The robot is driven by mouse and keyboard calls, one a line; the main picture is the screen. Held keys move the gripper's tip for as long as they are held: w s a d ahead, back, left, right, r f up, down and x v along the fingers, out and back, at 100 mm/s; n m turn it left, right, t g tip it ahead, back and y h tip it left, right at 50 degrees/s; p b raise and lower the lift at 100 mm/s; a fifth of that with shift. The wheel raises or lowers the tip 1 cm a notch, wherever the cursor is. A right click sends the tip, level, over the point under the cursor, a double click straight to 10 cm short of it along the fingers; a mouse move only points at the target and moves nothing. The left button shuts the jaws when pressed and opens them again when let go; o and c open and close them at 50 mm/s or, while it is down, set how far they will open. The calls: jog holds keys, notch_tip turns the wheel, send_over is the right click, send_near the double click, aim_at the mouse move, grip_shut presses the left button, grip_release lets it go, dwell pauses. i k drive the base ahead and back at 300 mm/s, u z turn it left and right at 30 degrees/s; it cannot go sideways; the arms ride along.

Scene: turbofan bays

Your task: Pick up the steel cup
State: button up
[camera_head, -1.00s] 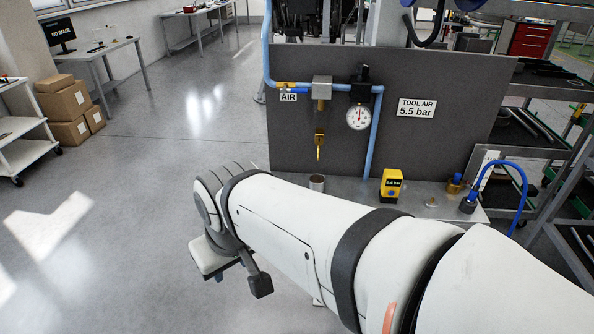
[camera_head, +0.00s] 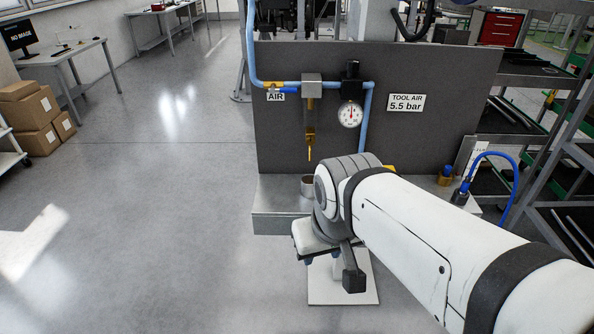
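The steel cup (camera_head: 307,186) stands upright on the grey bench near its left end, below the brass drain nozzle (camera_head: 309,152). My arm's wrist covers part of its right side. My gripper (camera_head: 322,258) hangs at the arm's end, in front of the bench and lower right of the cup in the picture. It looks apart from the cup. Its fingers are small and partly hidden under the wrist, so I cannot tell whether they are open or shut.
A dark panel behind the bench (camera_head: 265,225) carries blue air pipe, a pressure gauge (camera_head: 350,114) and a sign. A yellow device (camera_head: 390,169) is mostly hidden behind my arm. A blue hose (camera_head: 515,180) stands at the right.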

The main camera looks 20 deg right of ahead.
aim_at(307, 191)
jog(key=u, duration=0.05)
jog(key=i, duration=1)
jog(key=z, duration=0.05)
